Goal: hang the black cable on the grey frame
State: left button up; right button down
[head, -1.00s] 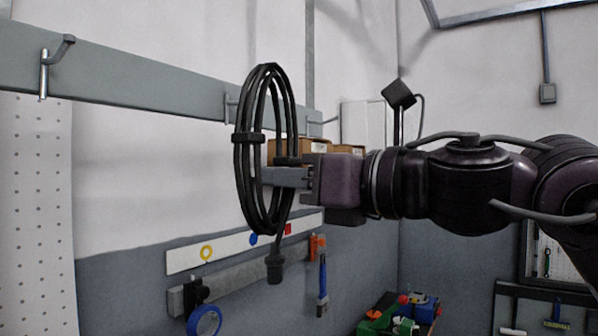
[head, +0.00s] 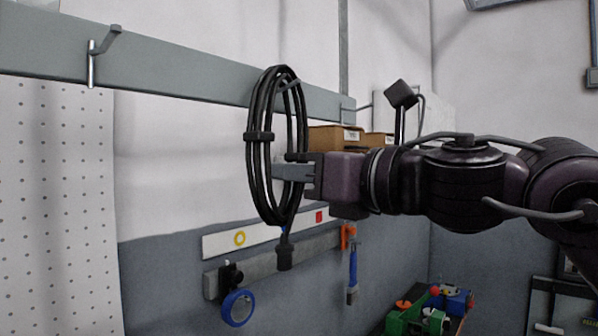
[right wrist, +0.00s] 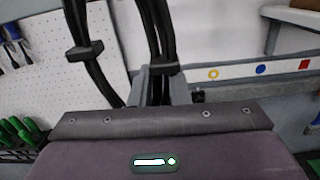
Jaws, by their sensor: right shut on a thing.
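The black cable (head: 252,170) is a tall oval coil bound with black ties, its plug end hanging below. My right gripper (head: 288,172) is shut on the near right side of the coil and holds it upright in the air. The grey frame (head: 190,75) is a long wall rail with metal hooks. One hook shows through the top of the coil in the head view; whether they touch, I cannot tell. The cable (right wrist: 79,28) also rises in front of the right wrist view, with the fingers (right wrist: 155,85) around one bundle. My left gripper is out of view.
A bare hook (head: 98,52) is on the rail at the left. Cardboard boxes (head: 335,138) stand behind the gripper. Below are a white strip with coloured marks (head: 265,233), a tool bar with blue tape (head: 237,308), and a green bin (head: 405,318). A pegboard (head: 55,200) is at left.

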jog(key=shift+f, duration=0.15)
jog(key=c, duration=1.3)
grip_release()
jog(key=shift+s+d, duration=0.1)
jog(key=shift+d, duration=0.05)
jog(key=b+v, duration=0.4)
jog(key=v, duration=0.3)
jog(key=shift+d, duration=0.15)
